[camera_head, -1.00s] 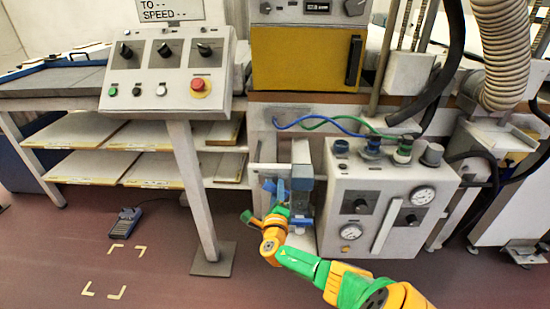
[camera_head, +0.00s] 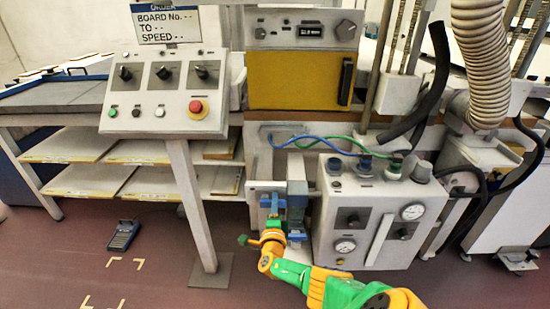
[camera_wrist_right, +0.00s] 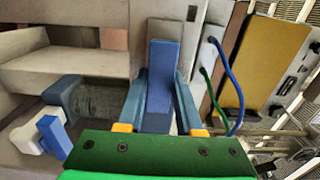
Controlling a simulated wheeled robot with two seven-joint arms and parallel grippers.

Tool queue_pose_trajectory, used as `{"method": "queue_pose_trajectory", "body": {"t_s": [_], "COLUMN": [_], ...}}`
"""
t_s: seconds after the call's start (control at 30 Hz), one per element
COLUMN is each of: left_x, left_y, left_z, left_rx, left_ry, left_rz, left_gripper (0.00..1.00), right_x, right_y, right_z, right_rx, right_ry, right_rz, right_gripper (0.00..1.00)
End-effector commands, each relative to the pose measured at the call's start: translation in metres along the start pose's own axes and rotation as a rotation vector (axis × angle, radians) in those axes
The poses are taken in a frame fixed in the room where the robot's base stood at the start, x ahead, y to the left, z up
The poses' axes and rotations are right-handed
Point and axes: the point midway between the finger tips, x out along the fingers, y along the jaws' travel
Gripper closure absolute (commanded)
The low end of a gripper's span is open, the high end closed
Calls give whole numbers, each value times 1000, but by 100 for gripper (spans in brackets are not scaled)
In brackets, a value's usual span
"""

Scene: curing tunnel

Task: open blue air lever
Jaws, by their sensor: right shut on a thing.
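The blue air lever (camera_wrist_right: 161,75) stands upright between the two fingers of my right gripper (camera_wrist_right: 160,90) in the right wrist view. The fingers are shut on it, one on each side. In the head view my right gripper (camera_head: 272,215) is at the small valve stand left of the grey control box. Blue parts show at its tip there, but lever and fingers are hard to tell apart at this size. My left gripper is not in view.
The grey control box (camera_head: 375,222) with gauges, knobs and hoses stands close right of my right gripper. A leg (camera_head: 190,205) of the switch panel (camera_head: 165,93) stands to the left. A foot pedal (camera_head: 122,236) lies on the floor. Open floor is at front left.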

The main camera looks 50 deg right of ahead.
Motion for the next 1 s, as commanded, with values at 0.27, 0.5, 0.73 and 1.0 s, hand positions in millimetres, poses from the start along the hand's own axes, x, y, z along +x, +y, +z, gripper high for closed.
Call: {"method": "queue_pose_trajectory", "body": {"t_s": [0.27,0.5,0.73,1.0], "left_x": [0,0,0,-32], "left_y": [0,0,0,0], "left_z": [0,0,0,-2], "left_rx": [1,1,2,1], "left_ry": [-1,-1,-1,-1], "left_rz": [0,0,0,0], "left_gripper": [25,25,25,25], "right_x": [0,0,0,-44], "right_y": [-1,-1,-1,-6], "right_z": [0,0,0,0], "right_rx": [-6,-6,-4,-5], "right_ry": [0,0,0,-3], "right_rz": [-3,-3,-1,3], "right_gripper": [100,35,35,35]}}
